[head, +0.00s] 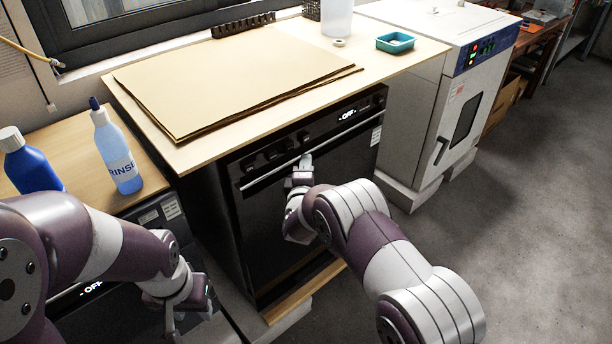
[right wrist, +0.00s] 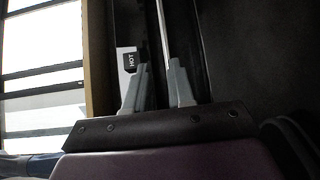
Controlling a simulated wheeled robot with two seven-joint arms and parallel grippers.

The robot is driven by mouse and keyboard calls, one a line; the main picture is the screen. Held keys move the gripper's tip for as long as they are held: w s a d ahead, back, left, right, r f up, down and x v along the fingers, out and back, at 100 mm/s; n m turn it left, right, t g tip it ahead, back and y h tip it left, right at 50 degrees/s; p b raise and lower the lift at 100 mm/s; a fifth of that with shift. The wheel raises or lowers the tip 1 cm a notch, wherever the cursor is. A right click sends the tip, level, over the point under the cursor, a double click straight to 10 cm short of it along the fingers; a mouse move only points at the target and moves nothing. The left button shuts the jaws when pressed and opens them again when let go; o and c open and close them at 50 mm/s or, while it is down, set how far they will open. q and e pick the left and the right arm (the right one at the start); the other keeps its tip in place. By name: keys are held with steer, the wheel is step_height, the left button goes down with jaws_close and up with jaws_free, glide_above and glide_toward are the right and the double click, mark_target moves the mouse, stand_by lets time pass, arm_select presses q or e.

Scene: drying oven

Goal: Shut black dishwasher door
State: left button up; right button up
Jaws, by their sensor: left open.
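The black dishwasher (head: 290,215) stands under the wooden worktop. Its door (head: 270,235) looks upright in the head view; I cannot tell if it is fully flush. A silver bar handle (head: 262,176) runs across the door's top. My right gripper (head: 303,163) is at this handle near its middle. In the right wrist view, the fingers (right wrist: 160,75) lie on either side of the bar (right wrist: 162,25); whether they grip it is unclear. My left gripper (head: 188,316) is open and empty at the lower left, away from this door, in front of another black appliance.
A white oven (head: 428,100) stands right of the dishwasher. Cardboard sheets (head: 225,80) and a teal tray (head: 395,43) lie on the worktop (head: 400,62). A rinse bottle (head: 117,155) and a blue bottle (head: 30,165) stand at left. The floor (head: 530,210) at right is clear.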

steer(key=s, duration=0.5)
steer(key=shift+a+f, duration=0.1)
steer(key=shift+a, duration=0.05)
